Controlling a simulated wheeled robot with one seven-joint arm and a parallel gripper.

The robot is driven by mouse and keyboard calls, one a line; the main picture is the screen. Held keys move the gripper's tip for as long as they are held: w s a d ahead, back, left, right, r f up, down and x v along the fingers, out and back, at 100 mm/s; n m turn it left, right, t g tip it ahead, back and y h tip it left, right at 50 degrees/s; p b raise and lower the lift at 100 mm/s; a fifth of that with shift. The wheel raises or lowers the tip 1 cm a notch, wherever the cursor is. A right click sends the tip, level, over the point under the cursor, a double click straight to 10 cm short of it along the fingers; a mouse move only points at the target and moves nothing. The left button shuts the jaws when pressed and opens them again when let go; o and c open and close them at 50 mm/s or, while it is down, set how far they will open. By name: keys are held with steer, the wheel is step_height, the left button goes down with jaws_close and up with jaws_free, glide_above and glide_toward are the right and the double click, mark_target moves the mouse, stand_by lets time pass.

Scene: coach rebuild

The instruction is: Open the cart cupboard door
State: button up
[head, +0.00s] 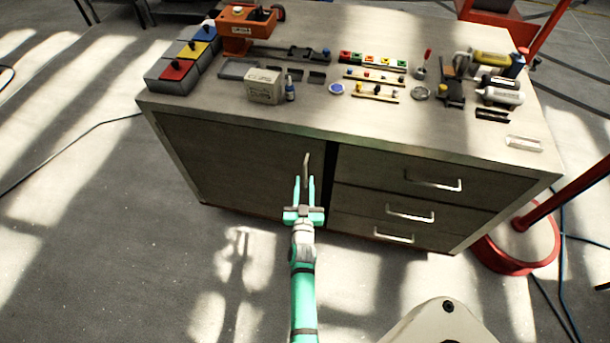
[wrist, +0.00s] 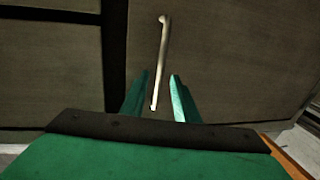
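The cart cupboard door (head: 235,160) is the dark panel on the left of the cart front, and it looks closed. Its handle (head: 307,165) is a pale vertical bar near the door's right edge. My gripper (head: 304,184) is in front of the door at the lower part of the handle, with its fingers apart. In the wrist view the handle (wrist: 162,58) runs down between the two green fingers (wrist: 156,92), with gaps on both sides. I cannot tell how deep the handle sits between the fingers. The door's face (wrist: 230,60) fills the right of that view.
Three drawers with handles (head: 433,184) are right of the door. A red stand (head: 515,245) is at the right. The floor left of the cart is mostly clear, with a cable.

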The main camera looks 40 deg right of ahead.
mark_target(305, 177)
steer(key=shift+x, duration=2.05)
steer(key=shift+d, duration=0.1)
jaws_close()
